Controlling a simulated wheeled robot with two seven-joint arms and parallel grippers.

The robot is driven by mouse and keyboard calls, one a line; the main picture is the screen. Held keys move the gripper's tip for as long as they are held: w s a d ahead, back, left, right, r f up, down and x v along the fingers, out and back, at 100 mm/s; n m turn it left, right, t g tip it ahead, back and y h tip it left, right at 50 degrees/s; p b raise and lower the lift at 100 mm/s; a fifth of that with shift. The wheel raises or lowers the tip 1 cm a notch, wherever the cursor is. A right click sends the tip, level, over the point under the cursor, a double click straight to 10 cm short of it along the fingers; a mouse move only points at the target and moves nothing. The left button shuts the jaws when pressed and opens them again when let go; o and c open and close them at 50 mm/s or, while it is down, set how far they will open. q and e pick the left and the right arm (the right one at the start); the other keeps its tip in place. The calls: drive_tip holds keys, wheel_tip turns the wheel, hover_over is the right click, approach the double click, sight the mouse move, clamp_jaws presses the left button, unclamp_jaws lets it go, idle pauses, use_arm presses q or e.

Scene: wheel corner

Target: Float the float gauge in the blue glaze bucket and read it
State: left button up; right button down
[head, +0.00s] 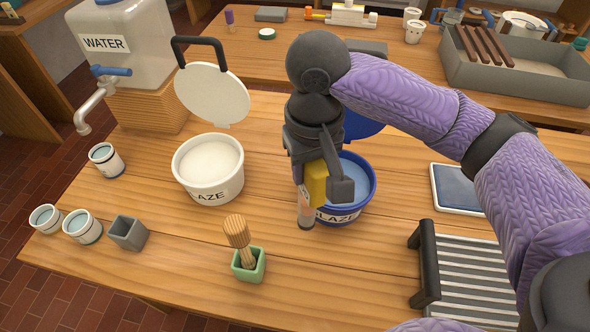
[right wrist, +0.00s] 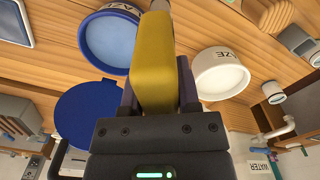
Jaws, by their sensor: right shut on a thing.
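The blue glaze bucket (head: 367,199) stands on the wooden table with its blue lid (head: 363,128) open behind it and light blue glaze inside. It also shows in the right wrist view (right wrist: 110,42). My right gripper (head: 322,181) is shut on the float gauge's yellow block (head: 317,188); a clear tube hangs below it. The tube looks nearly upright, in front of the bucket's left side in the head view, outside the opening as seen there. Its height above the table is hard to tell. The yellow block fills the middle of the wrist view (right wrist: 153,65). My left gripper is not in view.
A white glaze bucket (head: 208,190) with an open lid stands left of the blue one. A green holder (head: 248,268) with a wooden-headed tool stands in front. A striped rack (head: 465,275) and blue tray (head: 456,190) lie right. Cups and a water tank (head: 130,40) are left.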

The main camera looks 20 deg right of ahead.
drive_tip(key=shift+r, duration=0.1)
idle(0.7)
drive_tip(key=r+n, duration=0.1)
drive_tip(key=r, duration=0.2)
drive_tip(key=r+n+g+y+p, duration=0.1)
drive_tip(key=r, duration=0.1)
drive_tip(key=s+r+n+y+p, duration=0.1)
drive_tip(key=r, duration=0.2)
drive_tip(key=shift+r+g, duration=0.35)
drive_tip(key=shift+g, duration=0.05)
wheel_tip(320, 180, up, 9)
drive_tip(key=s+n+g+y+p, duration=0.1)
drive_tip(key=s+n+y, duration=0.1)
drive_tip(key=n, duration=0.2)
drive_tip(key=shift+s+a+r+g+y, duration=0.2)
drive_tip(key=shift+s+a+g+y, duration=0.05)
drive_tip(key=shift+a+g+y, duration=0.15)
